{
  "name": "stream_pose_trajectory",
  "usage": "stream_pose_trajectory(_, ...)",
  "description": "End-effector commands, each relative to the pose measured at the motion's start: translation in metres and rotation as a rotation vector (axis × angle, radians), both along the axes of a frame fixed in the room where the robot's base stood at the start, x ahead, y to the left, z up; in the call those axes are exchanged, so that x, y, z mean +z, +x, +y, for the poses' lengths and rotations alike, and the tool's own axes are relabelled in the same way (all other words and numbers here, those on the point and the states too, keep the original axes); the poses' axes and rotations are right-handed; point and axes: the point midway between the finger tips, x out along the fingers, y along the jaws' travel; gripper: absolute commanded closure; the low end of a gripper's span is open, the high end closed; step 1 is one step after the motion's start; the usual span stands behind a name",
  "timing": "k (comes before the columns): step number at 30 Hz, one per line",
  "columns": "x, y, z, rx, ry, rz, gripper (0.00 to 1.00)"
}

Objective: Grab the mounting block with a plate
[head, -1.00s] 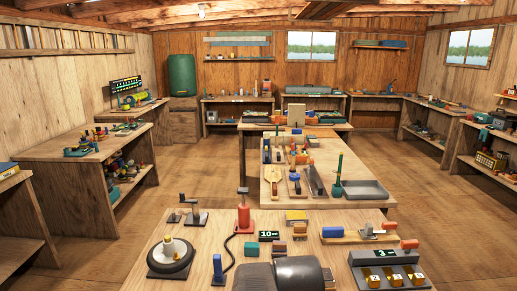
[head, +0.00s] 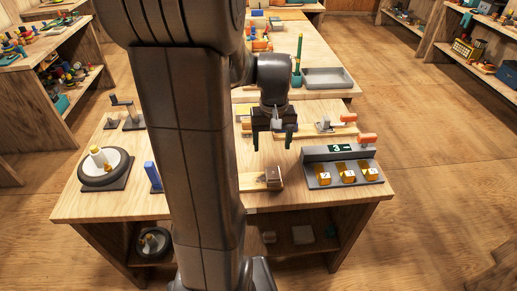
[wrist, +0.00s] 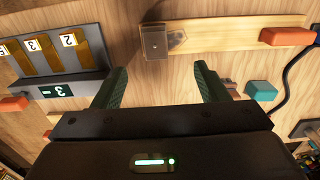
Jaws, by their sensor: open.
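A small grey-brown block with a flat top plate, which I take for the mounting block (head: 272,178), is at the right end of a pale wooden strip (head: 250,183) near the table's front edge. In the wrist view the block (wrist: 155,41) is at the top middle, at the strip's left end, with a small dark spot on its plate. My gripper (head: 272,143) hangs above the table, behind the block in the head view. Its green fingers are apart and empty. In the wrist view the gripper (wrist: 160,72) has the block beyond the gap between its fingertips, apart from both.
A grey stand marked 3 with several yellow slots (head: 343,170) stands to the right. A wooden strip with an orange handle (head: 345,127) lies behind. A wheel on a base (head: 104,168) is at left. My arm hides the table's middle.

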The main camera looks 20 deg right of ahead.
Motion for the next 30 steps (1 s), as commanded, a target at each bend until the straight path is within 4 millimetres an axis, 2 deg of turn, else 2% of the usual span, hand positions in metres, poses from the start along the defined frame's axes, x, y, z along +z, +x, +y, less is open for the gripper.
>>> stream_pose_trajectory(5,-0.017,0.003,-0.007,-0.008,0.003,0.004,0.33)
stream_pose_trajectory(12,-0.065,0.002,-0.006,-0.007,0.004,0.006,0.33)
stream_pose_trajectory(15,-0.078,0.003,-0.007,-0.007,0.003,0.003,0.33)
stream_pose_trajectory(23,-0.093,0.003,-0.008,-0.007,0.003,0.002,0.33)
stream_pose_trajectory(30,-0.120,0.007,-0.014,-0.007,0.003,0.004,0.33)
